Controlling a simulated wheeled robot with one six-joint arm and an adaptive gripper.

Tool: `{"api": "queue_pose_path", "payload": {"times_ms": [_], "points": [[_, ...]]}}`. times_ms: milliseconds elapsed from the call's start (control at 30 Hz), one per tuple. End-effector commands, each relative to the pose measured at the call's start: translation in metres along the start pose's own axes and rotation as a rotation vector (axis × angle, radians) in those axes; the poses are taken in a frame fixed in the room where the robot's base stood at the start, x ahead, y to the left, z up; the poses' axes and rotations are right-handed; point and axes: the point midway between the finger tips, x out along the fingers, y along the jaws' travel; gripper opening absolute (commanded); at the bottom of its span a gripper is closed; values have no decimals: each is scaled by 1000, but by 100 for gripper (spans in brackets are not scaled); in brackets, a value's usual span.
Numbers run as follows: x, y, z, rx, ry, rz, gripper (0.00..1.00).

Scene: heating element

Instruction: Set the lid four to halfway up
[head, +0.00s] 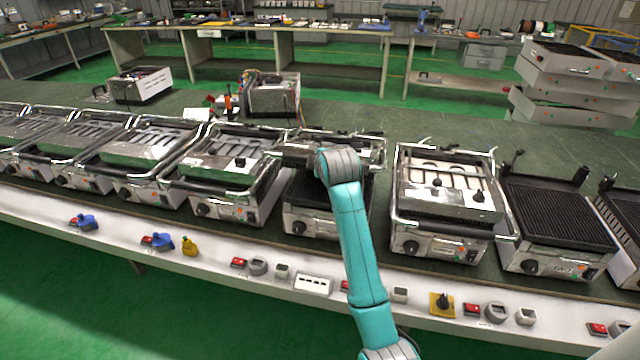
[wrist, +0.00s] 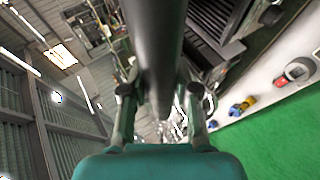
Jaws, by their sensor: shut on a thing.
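The contact grill (head: 312,221) in the middle of the row has its lid (head: 370,150) raised, with the dark ribbed lower plate partly showing below. My gripper (head: 293,155) is at the front of this lid, at its handle. In the wrist view my gripper (wrist: 160,100) is shut on the lid's dark round handle bar (wrist: 158,45), one finger on each side. My teal arm hides part of the grill and lid, so the exact lid angle is hard to tell.
A closed grill (head: 440,205) stands to the right, then an open grill (head: 555,220) with its bare ribbed plate. Several closed grills stand to the left, the nearest grill (head: 225,175) close by. Switches and knobs line the white bench edge (head: 210,257).

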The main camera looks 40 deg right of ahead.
Motion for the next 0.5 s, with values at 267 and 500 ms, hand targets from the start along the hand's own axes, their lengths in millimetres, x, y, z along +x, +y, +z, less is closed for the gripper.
{"api": "queue_pose_path", "payload": {"times_ms": [267,500], "points": [[-6,68,-2,53,2,-112,0],[-3,116,-1,80,1,-177,0]]}}
